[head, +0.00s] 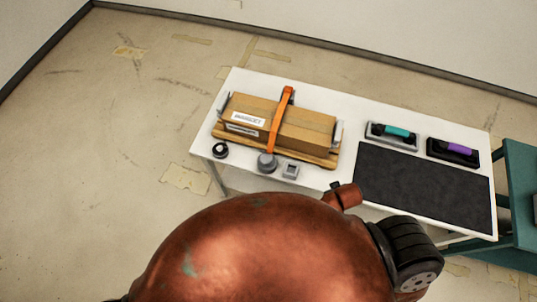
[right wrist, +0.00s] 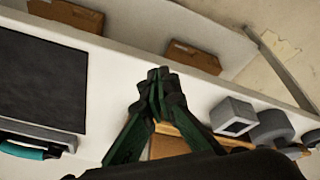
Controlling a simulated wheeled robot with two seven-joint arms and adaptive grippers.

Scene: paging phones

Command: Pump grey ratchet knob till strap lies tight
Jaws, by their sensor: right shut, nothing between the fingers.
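In the head view, an orange strap (head: 277,125) crosses a brown cardboard box (head: 300,132) on a wooden board (head: 318,160). Its upper end rises a little above the box's back edge; how tight it lies is unclear. The grey ratchet knob (head: 266,162) sits at the board's front edge, below the strap. It also shows in the right wrist view (right wrist: 272,128), at right. My right gripper (right wrist: 160,76), dark green and black, is shut and empty, left of the knob and apart from it in the picture. My left gripper is not in view.
A small grey square block (head: 290,171) stands right of the knob. A black round piece (head: 220,150) lies left. A dark mat (head: 425,186), a teal handset (head: 396,131) and a purple handset (head: 457,149) occupy the table's right. A teal cart (head: 517,200) stands beyond.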

